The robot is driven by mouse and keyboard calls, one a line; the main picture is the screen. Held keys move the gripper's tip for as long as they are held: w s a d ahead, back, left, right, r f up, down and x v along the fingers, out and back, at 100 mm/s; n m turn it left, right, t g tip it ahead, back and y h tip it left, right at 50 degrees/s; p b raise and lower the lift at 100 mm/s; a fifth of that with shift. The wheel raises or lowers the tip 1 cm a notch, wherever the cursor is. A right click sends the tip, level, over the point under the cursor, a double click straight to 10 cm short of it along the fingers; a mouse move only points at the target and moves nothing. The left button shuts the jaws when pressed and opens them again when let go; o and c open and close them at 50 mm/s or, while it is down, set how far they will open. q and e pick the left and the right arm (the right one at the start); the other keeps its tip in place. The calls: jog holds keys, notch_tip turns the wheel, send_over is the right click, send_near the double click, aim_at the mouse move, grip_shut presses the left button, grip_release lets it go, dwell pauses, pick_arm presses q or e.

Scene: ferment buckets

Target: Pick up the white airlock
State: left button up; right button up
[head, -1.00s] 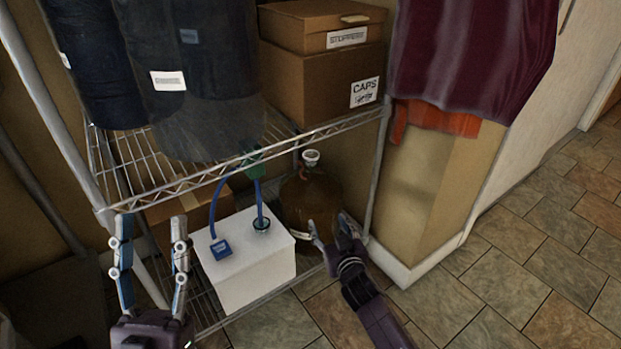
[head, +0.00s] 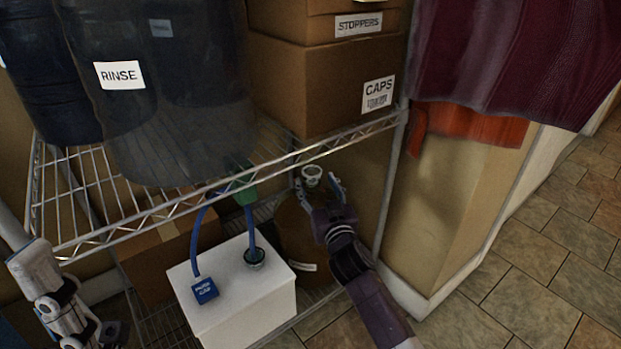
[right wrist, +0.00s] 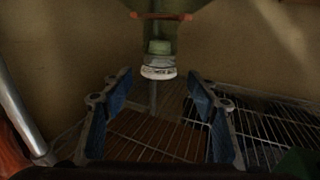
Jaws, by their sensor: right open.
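The white airlock (head: 312,172) is a small pale, cup-like piece at the top of the brown carboy (head: 296,240), under the upper shelf's front edge. My right gripper (head: 317,183) is open, its fingers on either side of the airlock in the head view. In the right wrist view, a white-rimmed piece that looks like the airlock (right wrist: 158,72) lies ahead, centred between the open fingers (right wrist: 161,88). Contact is not visible. My left gripper (head: 55,305) is at the lower left, seen partly and edge-on, so its opening is unclear.
A white box (head: 235,295) with blue tubing stands left of the carboy. The wire upper shelf (head: 225,185) bears a RINSE bin (head: 175,90) and a CAPS box (head: 330,90) close above the right gripper. A shelf post (head: 390,185) stands to the right.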

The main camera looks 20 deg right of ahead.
aim_at(312, 171)
jog(key=shift+w+d+r+b, duration=0.1)
jog(key=shift+w+b, duration=0.55)
jog(key=shift+w, duration=0.85)
jog(key=shift+w+d+b, duration=0.1)
jog(key=shift+w+b, duration=0.5)
jog(key=shift+w, duration=0.85)
jog(key=shift+c, duration=0.2)
jog(key=c, duration=1)
